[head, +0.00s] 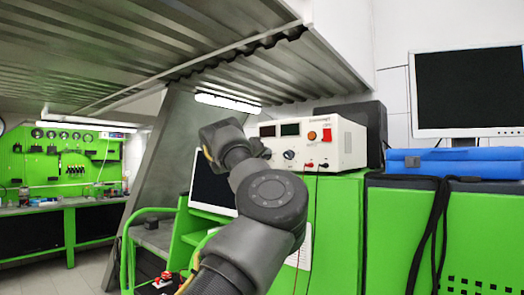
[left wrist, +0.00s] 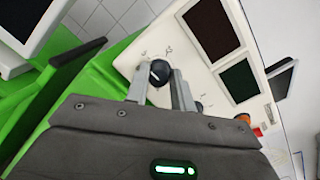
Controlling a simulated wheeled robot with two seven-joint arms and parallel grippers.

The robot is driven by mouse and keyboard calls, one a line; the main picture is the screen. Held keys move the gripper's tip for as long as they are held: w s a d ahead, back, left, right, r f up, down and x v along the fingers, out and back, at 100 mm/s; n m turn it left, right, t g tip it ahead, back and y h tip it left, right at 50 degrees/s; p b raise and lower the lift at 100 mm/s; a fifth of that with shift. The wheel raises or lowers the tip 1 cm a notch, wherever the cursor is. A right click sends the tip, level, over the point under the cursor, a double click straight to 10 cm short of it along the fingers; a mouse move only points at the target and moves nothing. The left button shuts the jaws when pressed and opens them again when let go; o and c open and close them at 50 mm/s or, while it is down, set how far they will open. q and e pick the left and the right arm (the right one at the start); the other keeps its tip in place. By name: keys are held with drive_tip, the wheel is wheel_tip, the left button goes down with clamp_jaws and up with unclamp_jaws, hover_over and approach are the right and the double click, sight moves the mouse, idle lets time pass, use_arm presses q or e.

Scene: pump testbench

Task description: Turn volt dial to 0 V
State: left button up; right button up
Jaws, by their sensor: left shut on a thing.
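The white power supply (head: 345,143) stands on the green cabinet, with two dark displays and a row of knobs on its front. In the left wrist view, a black dial (left wrist: 160,72) with a light pointer mark sits between the two fingers of my left gripper (left wrist: 160,84), which is shut on it. The small lettering around it is too blurred to read. A second dial (left wrist: 198,106) is partly hidden behind a finger. In the head view, my left gripper (head: 264,152) is at the panel's left end and hides the held dial; the other dial (head: 289,154) shows beside it.
A red-orange button (head: 327,135) and sockets with red and black cables (head: 317,167) lie right of the dials. A monitor (head: 467,92) and a blue case (head: 455,162) stand further right. A sloping metal hood (head: 230,60) hangs above.

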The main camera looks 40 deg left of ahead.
use_arm(q)
drive_tip(key=n+p, duration=0.4)
drive_tip(key=n, duration=0.4)
drive_tip(key=shift+a+f+g+p, duration=0.1)
drive_tip(key=shift+g+p, duration=0.3)
drive_tip(key=shift+f+n, duration=0.1)
drive_tip(key=shift+n, duration=0.2)
drive_tip(key=o, duration=1)
drive_tip(key=s+b, duration=0.2)
drive_tip(key=s, duration=0.1)
drive_tip(key=s+b, duration=0.2)
drive_tip(key=s, duration=0.2)
drive_tip(key=s+d+r+b, duration=0.1)
drive_tip(key=s+b, duration=0.1)
drive_tip(key=s, duration=0.1)
drive_tip(key=shift+s+d, duration=0.1)
drive_tip(key=shift+s, duration=0.25)
